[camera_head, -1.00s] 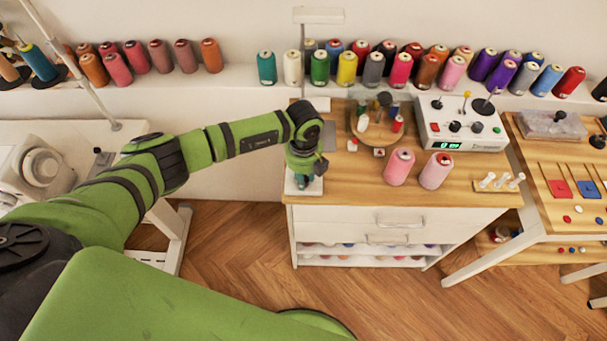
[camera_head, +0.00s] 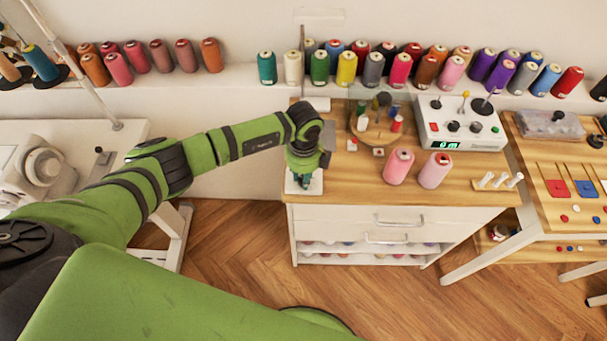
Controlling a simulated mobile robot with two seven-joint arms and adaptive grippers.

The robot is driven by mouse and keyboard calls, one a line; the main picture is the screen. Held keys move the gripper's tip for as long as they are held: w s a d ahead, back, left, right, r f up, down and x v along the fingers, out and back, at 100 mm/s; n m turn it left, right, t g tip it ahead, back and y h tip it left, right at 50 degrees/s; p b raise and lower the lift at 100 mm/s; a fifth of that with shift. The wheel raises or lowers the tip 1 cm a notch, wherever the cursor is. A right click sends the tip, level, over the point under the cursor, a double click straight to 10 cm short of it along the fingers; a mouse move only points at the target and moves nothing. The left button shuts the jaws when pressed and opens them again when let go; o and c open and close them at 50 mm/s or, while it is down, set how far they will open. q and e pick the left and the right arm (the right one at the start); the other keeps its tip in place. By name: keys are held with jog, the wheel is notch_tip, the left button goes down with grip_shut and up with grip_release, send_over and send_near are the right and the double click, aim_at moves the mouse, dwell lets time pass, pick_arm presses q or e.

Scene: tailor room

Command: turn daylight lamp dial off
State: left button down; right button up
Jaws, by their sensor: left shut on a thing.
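The lamp stands at the back left of the cabinet top, with a thin upright pole (camera_head: 302,65) and a flat pale head (camera_head: 320,15) that barely stands out from the wall. A white control plate (camera_head: 316,184) lies at the cabinet's front left corner. My left gripper (camera_head: 302,181) points down over this plate and is shut on the dial there. The dial itself is hidden under the fingers and too small to make out. My right gripper is out of view.
On the wooden cabinet top (camera_head: 345,190), two pink spools (camera_head: 398,166) stand right of the gripper. A round tray (camera_head: 372,135) with small spools and a white control box (camera_head: 460,125) are behind. Many thread spools line the back ledge.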

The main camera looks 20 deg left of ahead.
pick_arm(q)
jog(key=shift+s+d+f, duration=0.15)
jog(key=shift+s, duration=0.05)
jog(key=c, duration=1)
grip_release()
jog(key=shift+w, duration=0.1)
jog(key=shift+r, duration=0.25)
notch_tip(320, 180, up, 12)
jog(key=shift+f, duration=0.15)
